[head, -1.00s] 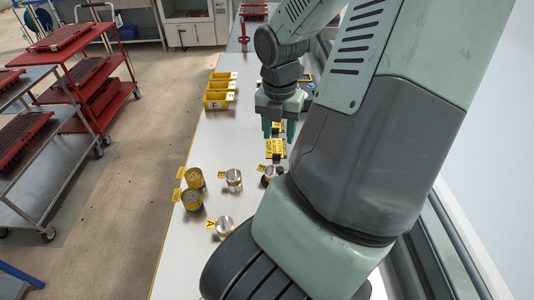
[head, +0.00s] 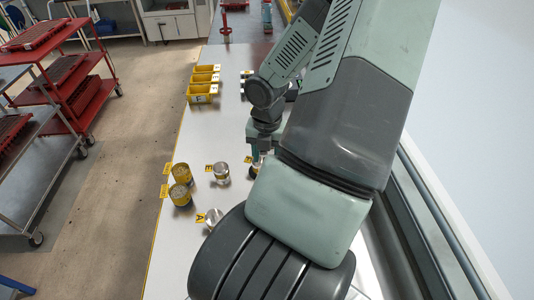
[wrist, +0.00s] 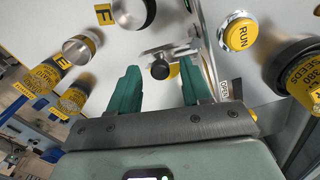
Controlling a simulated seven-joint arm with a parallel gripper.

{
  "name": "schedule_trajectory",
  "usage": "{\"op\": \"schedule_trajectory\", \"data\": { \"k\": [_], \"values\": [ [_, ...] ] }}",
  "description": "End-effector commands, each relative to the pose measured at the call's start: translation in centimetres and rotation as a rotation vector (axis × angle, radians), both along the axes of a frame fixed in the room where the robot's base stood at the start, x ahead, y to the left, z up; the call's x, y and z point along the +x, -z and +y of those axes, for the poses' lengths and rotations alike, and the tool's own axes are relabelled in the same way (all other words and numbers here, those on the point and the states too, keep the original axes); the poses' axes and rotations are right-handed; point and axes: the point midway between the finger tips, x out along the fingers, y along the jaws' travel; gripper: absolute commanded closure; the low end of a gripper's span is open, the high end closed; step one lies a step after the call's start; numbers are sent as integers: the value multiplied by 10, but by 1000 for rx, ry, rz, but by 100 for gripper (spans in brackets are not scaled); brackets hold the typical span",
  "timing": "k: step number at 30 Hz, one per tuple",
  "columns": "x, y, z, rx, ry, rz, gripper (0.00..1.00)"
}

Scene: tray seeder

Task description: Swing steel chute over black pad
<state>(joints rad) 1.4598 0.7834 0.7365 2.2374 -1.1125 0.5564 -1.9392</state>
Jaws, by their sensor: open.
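In the wrist view a bright steel piece with a black knob (wrist: 160,69), apparently the steel chute (wrist: 172,50), lies just beyond and between my fingertips. My gripper (wrist: 162,72) is open, its two green fingers on either side of the knob with gaps to it. I cannot tell whether the knob is at finger depth. In the head view my gripper (head: 256,157) is low over the bench, partly hidden by my arm, and the chute cannot be made out. I cannot identify the black pad in either view.
A yellow RUN button (wrist: 238,32) and a black-and-yellow seed container (wrist: 292,65) are right of my fingers. Steel cups (head: 221,172) and yellow cans (head: 181,172) stand to the left on the white bench. Yellow bins (head: 203,92) are farther back.

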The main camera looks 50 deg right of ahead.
Motion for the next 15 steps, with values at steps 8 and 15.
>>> {"op": "schedule_trajectory", "data": {
  "k": [8, 15],
  "values": [
    [0, 0, 0, -1, 0, -1, 59],
    [0, 0, 0, -1, 0, -1, 96]
  ]
}}
